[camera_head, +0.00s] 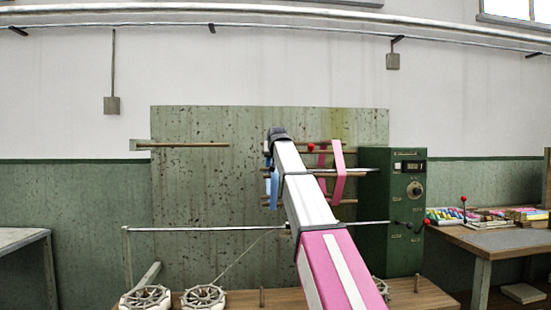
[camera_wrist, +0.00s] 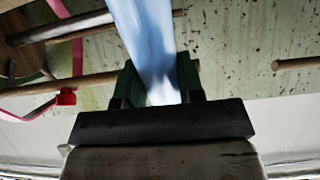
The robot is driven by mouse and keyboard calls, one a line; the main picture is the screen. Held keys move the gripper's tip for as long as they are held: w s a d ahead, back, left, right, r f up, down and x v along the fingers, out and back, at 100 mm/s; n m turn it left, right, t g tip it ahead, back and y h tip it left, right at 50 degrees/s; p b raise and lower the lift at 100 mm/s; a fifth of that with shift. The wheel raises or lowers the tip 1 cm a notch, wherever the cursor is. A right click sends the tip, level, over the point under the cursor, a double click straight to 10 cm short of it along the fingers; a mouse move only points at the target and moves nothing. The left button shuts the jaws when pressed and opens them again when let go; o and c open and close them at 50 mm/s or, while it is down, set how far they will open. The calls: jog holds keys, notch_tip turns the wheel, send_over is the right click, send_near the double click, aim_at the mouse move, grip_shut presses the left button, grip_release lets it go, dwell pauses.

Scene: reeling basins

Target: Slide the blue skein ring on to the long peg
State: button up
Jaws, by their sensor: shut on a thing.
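The blue skein ring (camera_wrist: 148,45) is a pale blue band between the two dark fingers of my gripper (camera_wrist: 158,82) in the wrist view. My gripper is shut on it. In the head view a strip of the blue ring (camera_head: 273,187) shows left of my arm, which hides the gripper and the rest of the ring. A wooden peg (camera_head: 190,145) stands out at the left of the green panel, apart from the ring. Its end (camera_wrist: 295,63) shows at the right of the wrist view. Which peg is the long one I cannot tell.
A pink ring (camera_head: 338,180) hangs around pegs right of my arm, near a red knob (camera_head: 311,147). A green control box (camera_head: 392,210) stands right of these pegs. A metal rod (camera_head: 200,229) crosses below. Open space lies before the panel between left peg and arm.

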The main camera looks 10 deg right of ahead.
jog(key=shift+a, duration=1.75)
jog(key=shift+a, duration=1.9)
jog(key=a, duration=0.6)
jog(key=shift+a, duration=0.45)
